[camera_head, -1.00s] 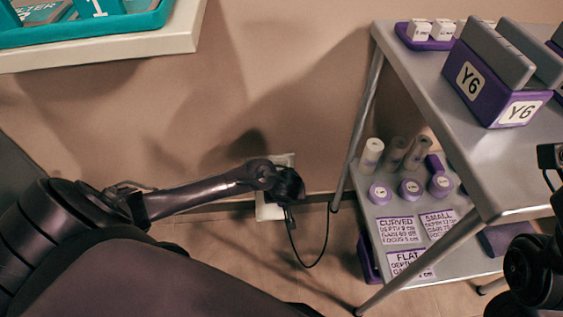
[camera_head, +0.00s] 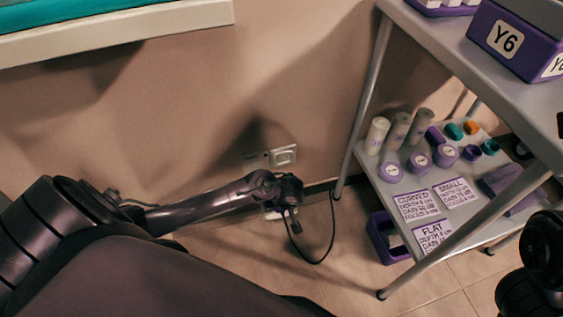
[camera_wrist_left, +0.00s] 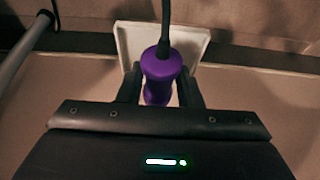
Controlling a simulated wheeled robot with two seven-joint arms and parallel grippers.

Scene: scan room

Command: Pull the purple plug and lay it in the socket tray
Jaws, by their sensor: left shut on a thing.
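The purple plug (camera_wrist_left: 160,68) is upright between the fingers of my left gripper (camera_wrist_left: 160,92) in the left wrist view, with its dark cable running up from it. My left gripper (camera_head: 290,192) is shut on it. In the head view the plug cannot be made out against the dark gripper. The wall socket (camera_head: 284,155) shows bare above the gripper, apart from it. A white square tray with a rim (camera_wrist_left: 127,42) lies behind the plug in the wrist view; a white edge of it (camera_head: 272,214) shows below the gripper in the head view.
A black cable (camera_head: 333,228) loops down beside the gripper. A metal cart (camera_head: 470,225) with bottles, labelled cards and purple jars stands at the right, its leg near the cable. A purple bin (camera_head: 384,243) is on the floor beneath. Part of my right arm shows at lower right.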

